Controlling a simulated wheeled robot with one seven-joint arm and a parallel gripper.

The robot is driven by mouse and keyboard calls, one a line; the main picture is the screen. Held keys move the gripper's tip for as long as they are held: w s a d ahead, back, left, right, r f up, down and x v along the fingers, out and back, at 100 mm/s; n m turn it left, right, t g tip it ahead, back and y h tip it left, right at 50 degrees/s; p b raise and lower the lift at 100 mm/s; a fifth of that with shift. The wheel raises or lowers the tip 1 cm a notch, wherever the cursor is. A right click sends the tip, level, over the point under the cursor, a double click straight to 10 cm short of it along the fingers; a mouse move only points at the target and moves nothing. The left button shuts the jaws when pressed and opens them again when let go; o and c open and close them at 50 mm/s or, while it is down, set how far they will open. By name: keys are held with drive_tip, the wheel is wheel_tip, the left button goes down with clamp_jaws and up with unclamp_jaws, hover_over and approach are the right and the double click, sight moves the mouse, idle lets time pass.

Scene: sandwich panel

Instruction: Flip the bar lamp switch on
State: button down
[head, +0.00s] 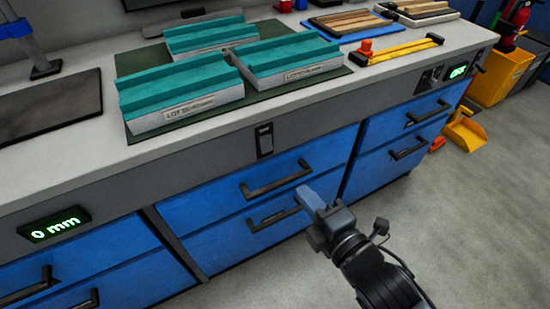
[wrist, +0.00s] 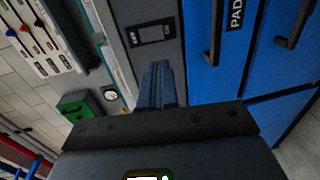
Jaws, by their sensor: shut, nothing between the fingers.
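A dark rocker switch (head: 264,140) sits on the grey front strip of the workbench, under the teal blocks. In the wrist view a dark switch plate (wrist: 152,33) lies just beyond my fingertips; its lettering and rocker position are too small to read. My gripper (head: 308,195) is shut and empty, in front of the blue drawers, below and right of the switch in the head view. In the wrist view my shut fingers (wrist: 157,72) point toward the plate, apparently apart from it. No lamp is clearly visible.
Black drawer handles (head: 277,179) stick out below the strip. Teal blocks (head: 190,101) rest on the benchtop. The grey floor at right is mostly open, with a yellow bin (head: 497,77) beyond.

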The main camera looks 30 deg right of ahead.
sight(268, 150)
drive_tip(key=shift+w, duration=0.1)
drive_tip(key=w, duration=0.4)
drive_tip(key=w+f, duration=0.1)
drive_tip(key=w, duration=0.4)
drive_tip(key=w+f, duration=0.1)
drive_tip(key=w, duration=0.3)
drive_tip(key=shift+w, duration=0.3)
drive_tip(key=shift+w, duration=0.15)
